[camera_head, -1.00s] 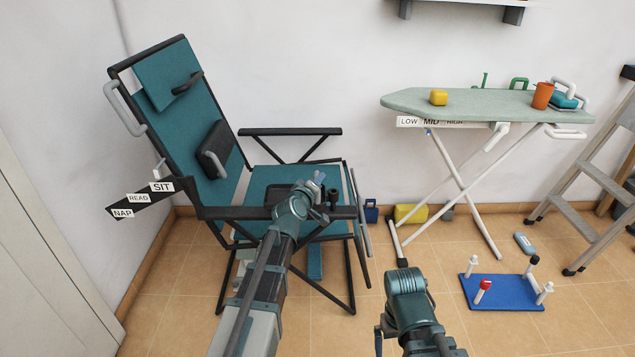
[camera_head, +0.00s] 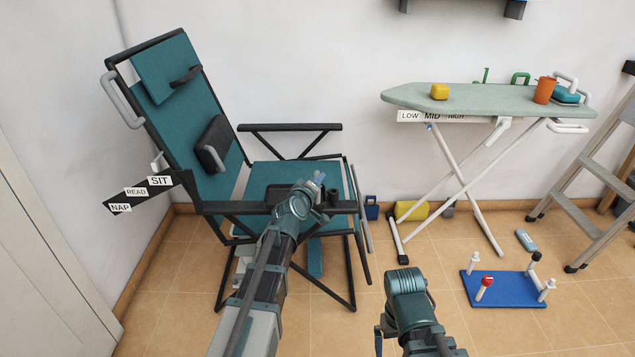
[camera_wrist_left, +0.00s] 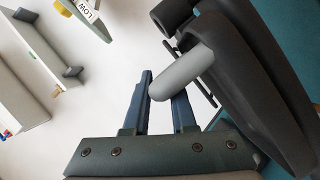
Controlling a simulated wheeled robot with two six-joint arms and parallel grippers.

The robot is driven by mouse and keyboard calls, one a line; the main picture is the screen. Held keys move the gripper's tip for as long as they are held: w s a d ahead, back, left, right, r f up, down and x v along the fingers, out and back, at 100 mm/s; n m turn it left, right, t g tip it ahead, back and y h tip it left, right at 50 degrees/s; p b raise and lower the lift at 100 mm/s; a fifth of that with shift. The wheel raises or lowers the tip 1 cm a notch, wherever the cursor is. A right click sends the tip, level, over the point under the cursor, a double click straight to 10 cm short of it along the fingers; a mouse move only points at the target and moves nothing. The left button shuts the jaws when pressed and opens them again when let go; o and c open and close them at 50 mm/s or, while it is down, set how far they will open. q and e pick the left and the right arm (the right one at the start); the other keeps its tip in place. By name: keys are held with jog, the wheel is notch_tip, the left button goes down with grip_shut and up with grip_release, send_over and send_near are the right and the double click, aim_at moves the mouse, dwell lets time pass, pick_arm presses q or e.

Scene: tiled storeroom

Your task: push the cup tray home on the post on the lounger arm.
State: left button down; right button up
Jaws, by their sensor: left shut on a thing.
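The lounger (camera_head: 195,100) stands at the left, teal with a dark frame. The dark cup tray (camera_head: 277,193) is at its near arm (camera_head: 230,209), with a round cup holder (camera_head: 333,197) at its right. My left gripper (camera_head: 318,181) is over this arm, among the tray parts. In the left wrist view its blue fingers (camera_wrist_left: 162,98) are shut on the tray's grey rounded grip (camera_wrist_left: 185,75), beside the dark tray body (camera_wrist_left: 262,85). The post is hidden, so I cannot tell how far down the tray sits. My right arm shows low in the middle, but its gripper is out of view.
A blue pegged base (camera_head: 508,292) lies on the floor. A stepladder (camera_head: 590,170) is at the far right.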

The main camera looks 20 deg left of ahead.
pick_arm(q)
jog(key=shift+f+b, duration=0.8)
jog(key=shift+f, duration=0.05)
pick_arm(e)
jog(key=shift+f, duration=0.85)
pick_arm(q)
jog(key=c, duration=0.7)
grip_release()
jog(key=shift+o, duration=0.2)
